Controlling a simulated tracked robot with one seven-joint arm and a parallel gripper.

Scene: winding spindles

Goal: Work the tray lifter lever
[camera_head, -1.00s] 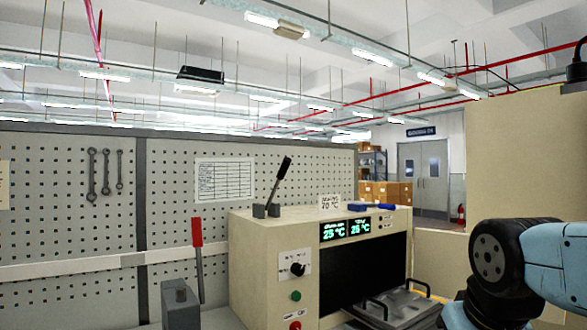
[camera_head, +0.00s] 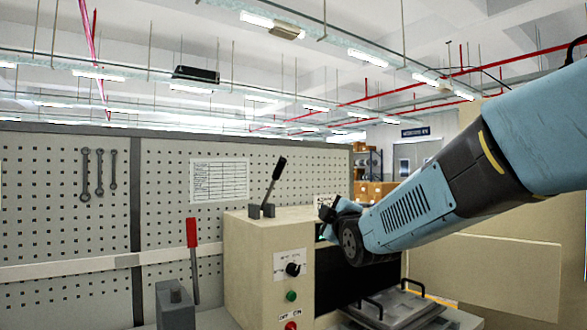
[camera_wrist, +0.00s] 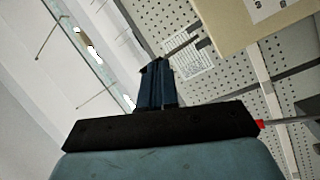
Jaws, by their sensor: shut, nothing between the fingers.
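Two levers show in the head view, and I cannot tell from the pictures which is the tray lifter. One is a black-handled lever (camera_head: 274,179), tilted right, in a bracket on top of a beige machine (camera_head: 243,262). The other is a red-handled lever (camera_head: 192,240), nearly upright, by a grey block at the bench's left. My gripper (camera_head: 327,212) is to the right of the black-handled lever, apart from it, and partly hidden by my wrist. In the wrist view my gripper's fingers (camera_wrist: 154,66) are together and empty. A bit of red handle (camera_wrist: 260,124) shows past the gripper body.
A tray with black handles (camera_head: 392,308) sits at the machine's dark opening. The machine's front has a knob (camera_head: 293,269) and a green button (camera_head: 291,296). A pegboard (camera_head: 60,230) with wrenches stands behind. My arm hides the machine's display.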

